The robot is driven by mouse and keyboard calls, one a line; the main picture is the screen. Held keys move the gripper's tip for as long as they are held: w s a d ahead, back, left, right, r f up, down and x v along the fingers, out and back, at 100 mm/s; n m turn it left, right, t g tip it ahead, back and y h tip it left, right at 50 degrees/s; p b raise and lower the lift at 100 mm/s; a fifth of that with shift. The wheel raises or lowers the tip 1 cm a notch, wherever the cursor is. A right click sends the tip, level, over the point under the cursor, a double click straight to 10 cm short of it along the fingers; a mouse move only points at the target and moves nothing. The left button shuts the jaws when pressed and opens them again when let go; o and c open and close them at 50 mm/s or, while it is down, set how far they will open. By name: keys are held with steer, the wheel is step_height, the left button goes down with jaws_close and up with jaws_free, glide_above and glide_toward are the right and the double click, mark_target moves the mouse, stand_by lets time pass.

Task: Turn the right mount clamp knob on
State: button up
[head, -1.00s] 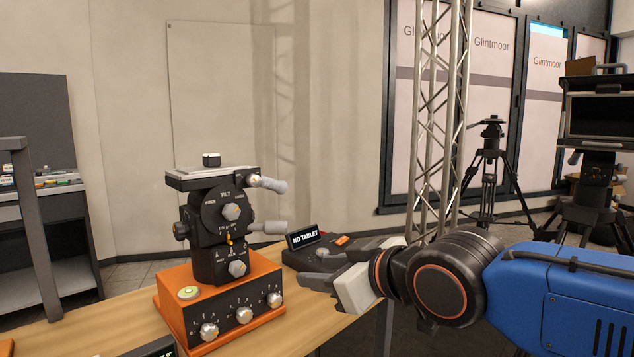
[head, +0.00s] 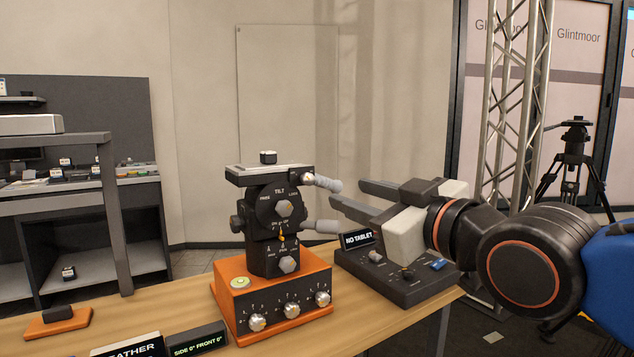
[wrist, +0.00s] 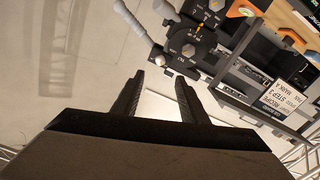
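An orange base (head: 238,300) with a black front bears three silver-grey knobs in a row: left (head: 257,322), middle (head: 291,310) and right (head: 322,298). A black tilt head (head: 262,225) stands on it, with silver knobs at the dial (head: 284,208) and below (head: 288,264). Two grey handles, upper (head: 328,184) and lower (head: 322,226), point right. The tilt head also shows in the wrist view (wrist: 205,35), beyond my fingers. My gripper (head: 349,196) is open and empty, its fingers near the handle ends; I cannot tell if they touch. No label identifies the mount clamp knob.
A black control box (head: 400,288) with a NO TABLET sign (head: 357,239) and small knobs stands right of the orange base, below my gripper. Label displays (head: 196,342) stand at the table's front.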

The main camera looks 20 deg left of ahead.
mark_target(310, 180)
steer(key=x, duration=1.3)
steer(key=shift+w+a, duration=0.2)
steer(key=shift+a, duration=0.05)
steer(key=shift+c, duration=0.4)
jaws_close()
